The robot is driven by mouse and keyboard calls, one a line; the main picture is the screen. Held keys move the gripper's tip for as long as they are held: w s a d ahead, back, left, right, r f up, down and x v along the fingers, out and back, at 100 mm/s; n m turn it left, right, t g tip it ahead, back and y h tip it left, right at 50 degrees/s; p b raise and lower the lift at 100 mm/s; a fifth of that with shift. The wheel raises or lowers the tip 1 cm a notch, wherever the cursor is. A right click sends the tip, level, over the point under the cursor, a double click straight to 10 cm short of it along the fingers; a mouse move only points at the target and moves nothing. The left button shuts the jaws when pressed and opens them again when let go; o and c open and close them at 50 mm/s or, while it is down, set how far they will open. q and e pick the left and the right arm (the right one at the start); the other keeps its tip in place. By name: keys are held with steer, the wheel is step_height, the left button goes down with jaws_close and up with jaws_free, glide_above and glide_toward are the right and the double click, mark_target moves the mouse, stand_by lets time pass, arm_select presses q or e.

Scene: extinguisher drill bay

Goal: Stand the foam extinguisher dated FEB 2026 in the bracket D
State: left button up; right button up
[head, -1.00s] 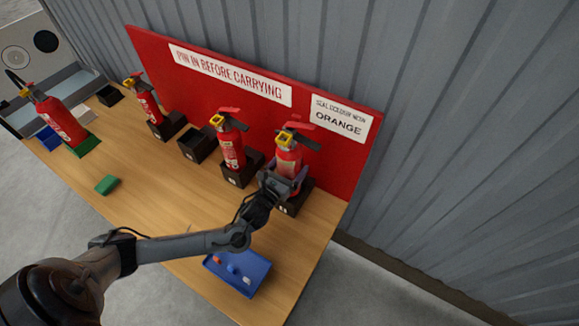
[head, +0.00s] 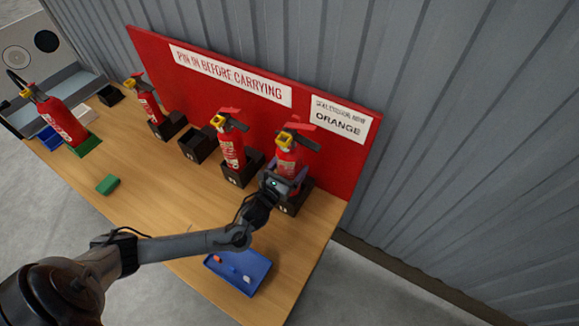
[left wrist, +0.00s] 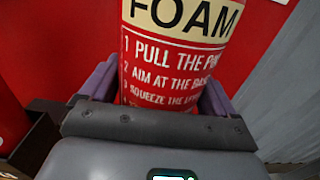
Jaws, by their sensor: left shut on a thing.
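A red extinguisher (head: 287,158) with a yellow tag and black handle stands at the right end of the row. My left gripper (head: 287,180) is shut around its body from the front. In the left wrist view the purple-padded fingers lie on both sides of the extinguisher (left wrist: 175,65), whose label reads FOAM. Its date is not legible. It stands upright in or just over the rightmost black bracket (head: 291,207); the gripper hides part of that contact. The bracket's letter is too small to read. My right gripper is not in view.
Extinguishers stand in the bracket beside it (head: 233,152) and in the leftmost bracket (head: 149,105); the bracket between (head: 198,147) is empty. A larger extinguisher (head: 62,121) stands on a green base. A blue tray (head: 262,262) with small items and a green block (head: 107,184) lie on the table.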

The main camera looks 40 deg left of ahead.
arm_select(q)
steer(key=shift+w+f+b, duration=0.15)
steer(key=shift+f+b, duration=1.05)
steer(key=shift+f, duration=1.15)
stand_by(2.0)
stand_by(0.4)
steer(key=o, duration=1.3)
steer(key=shift+o, duration=0.2)
steer(key=shift+a+f, duration=0.1)
steer(key=shift+f, duration=0.35)
steer(key=s+d+p, duration=0.1)
steer(key=s, duration=0.9)
steer(key=shift+s+d+r, duration=0.3)
steer(key=shift+d+r, duration=0.05)
steer(key=shift+d, duration=0.05)
